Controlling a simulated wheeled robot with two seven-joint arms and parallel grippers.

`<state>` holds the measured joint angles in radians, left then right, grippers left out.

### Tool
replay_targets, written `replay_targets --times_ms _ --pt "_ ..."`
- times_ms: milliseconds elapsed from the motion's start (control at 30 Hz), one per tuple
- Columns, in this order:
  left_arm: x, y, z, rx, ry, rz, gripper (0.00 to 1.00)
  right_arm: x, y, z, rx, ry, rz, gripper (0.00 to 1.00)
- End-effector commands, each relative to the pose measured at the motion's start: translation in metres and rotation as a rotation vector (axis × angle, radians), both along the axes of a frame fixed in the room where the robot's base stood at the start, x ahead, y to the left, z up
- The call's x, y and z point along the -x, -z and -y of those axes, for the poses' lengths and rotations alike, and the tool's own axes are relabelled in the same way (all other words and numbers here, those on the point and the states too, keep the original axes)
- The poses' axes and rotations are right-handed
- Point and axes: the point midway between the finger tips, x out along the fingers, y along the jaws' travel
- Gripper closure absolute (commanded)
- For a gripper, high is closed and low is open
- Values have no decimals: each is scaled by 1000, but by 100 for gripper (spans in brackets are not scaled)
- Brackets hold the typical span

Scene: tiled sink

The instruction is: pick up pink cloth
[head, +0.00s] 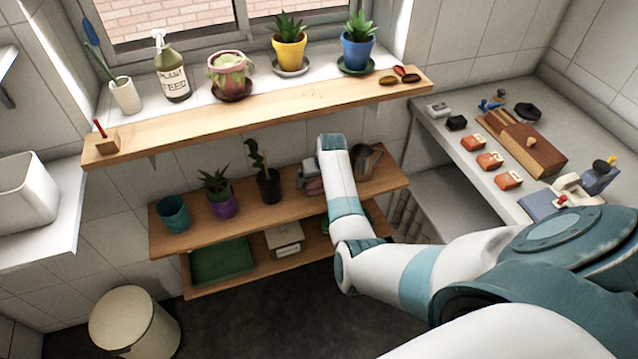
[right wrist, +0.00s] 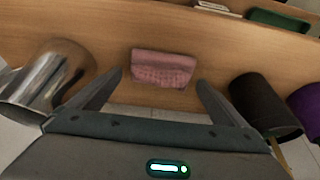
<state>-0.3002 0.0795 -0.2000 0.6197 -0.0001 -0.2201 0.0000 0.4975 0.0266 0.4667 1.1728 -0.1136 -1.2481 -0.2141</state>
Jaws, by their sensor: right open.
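The pink cloth (right wrist: 163,68) lies folded on the wooden shelf in the right wrist view, near the shelf's edge. In the head view a small part of the cloth (head: 313,188) shows on the middle shelf, just below my right gripper (head: 308,172). In the right wrist view my right gripper (right wrist: 161,80) is open, with one finger on each side of the cloth's near edge. Nothing is held; whether the fingers touch the cloth is not clear. My left gripper is in neither view.
A metal watering can (right wrist: 45,82) stands left of the gripper in the right wrist view. A dark pot (right wrist: 265,104) and a purple pot (right wrist: 307,106) stand to its right. The lower shelf holds a green tray (head: 221,261).

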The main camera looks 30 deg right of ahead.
Motion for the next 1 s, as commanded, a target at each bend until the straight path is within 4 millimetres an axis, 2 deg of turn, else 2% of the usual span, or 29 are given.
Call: replay_targets --times_ms 467,600,633,667,1000 --pt "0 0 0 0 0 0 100 0 0 0 0 0 0 3" --pt "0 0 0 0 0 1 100 0 0 0 0 0 0 37" --pt "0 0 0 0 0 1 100 0 0 0 0 0 0 44" --pt "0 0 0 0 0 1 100 0 0 0 0 0 -1 46" --pt "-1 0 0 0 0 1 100 0 0 0 0 0 0 47"
